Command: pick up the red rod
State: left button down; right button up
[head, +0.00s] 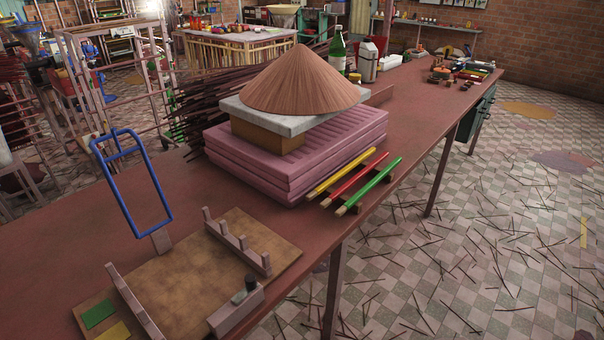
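The red rod (354,181) lies at a slant on the table, between a yellow rod (341,173) on its left and a green rod (369,187) on its right. The three rods are roughly parallel, with pale tips at the near end, and rest across small dark supports. Gaps separate the red rod from its neighbours. Neither of my grippers shows in the head view.
Stacked pink slabs (290,190) topped by a conical straw hat (300,80) stand just left of the rods. A brown board (180,285) with wooden racks and a blue frame (160,190) are nearer. The reddish table's (400,150) right edge is close to the rods.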

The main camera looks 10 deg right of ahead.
aim_at(331, 198)
jog(key=i+l+u, duration=0.1)
jog(key=l+u, duration=0.25)
jog(key=u, duration=0.15)
jog(key=l+u, duration=0.7)
jog(key=l, duration=0.15)
jog(key=l+u, duration=0.25)
jog(key=l, duration=0.2)
jog(key=l+u, duration=0.1)
jog(key=l, duration=0.35)
jog(key=k+l+u, duration=0.1)
jog(key=l, duration=0.35)
jog(key=k+l+u, duration=0.1)
jog(key=l, duration=0.4)
jog(key=k+l+u, duration=0.1)
jog(key=l, duration=0.3)
jog(key=k, duration=0.1)
